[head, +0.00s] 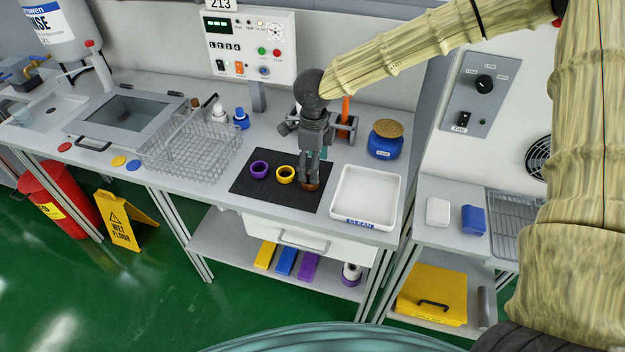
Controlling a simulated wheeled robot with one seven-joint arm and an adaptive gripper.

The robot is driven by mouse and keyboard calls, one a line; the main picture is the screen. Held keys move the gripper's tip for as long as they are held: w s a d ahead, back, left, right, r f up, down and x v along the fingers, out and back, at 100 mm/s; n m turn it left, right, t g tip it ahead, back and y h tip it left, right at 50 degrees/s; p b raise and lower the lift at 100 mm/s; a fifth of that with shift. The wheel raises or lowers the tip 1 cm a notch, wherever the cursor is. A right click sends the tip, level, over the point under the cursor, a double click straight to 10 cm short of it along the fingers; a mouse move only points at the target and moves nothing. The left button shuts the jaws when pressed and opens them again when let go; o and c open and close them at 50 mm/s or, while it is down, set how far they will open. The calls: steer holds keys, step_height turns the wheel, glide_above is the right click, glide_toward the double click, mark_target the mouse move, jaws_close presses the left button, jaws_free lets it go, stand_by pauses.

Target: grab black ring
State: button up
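A black mat (247,188) lies on the bench and carries a purple ring (259,170) and a yellow ring (285,174). I cannot make out a black ring; one could blend into the mat or be hidden by the gripper. My gripper (310,182) points down over the right part of the mat, just right of the yellow ring. An orange-brown thing (311,188) shows at its fingertips, partly covered, so its shape is unclear. I cannot tell whether the fingers touch it or are open or shut.
A white tray marked CLEAN (361,222) stands right of the mat, and a wire basket (165,160) stands to the left. A blue jar (384,142) and a grey holder (347,127) stand behind. A control box (250,47) rises at the back.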

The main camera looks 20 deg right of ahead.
steer(key=f, duration=0.1)
steer(key=w+f+p, duration=0.1)
steer(key=f, duration=0.2)
steer(key=shift+w+a+f, duration=0.15)
steer(key=shift+w+f, duration=0.25)
steer(key=shift+s+f+p, duration=0.4)
steer(key=shift+f, duration=0.1)
steer(key=shift+w+a+f, duration=0.1)
steer(key=shift+w+f, duration=0.25)
steer(key=shift+f, duration=0.1)
steer(key=shift+s+r, duration=0.1)
steer(key=shift+c, duration=0.6)
steer(key=shift+s+r, duration=0.1)
steer(key=c, duration=0.9)
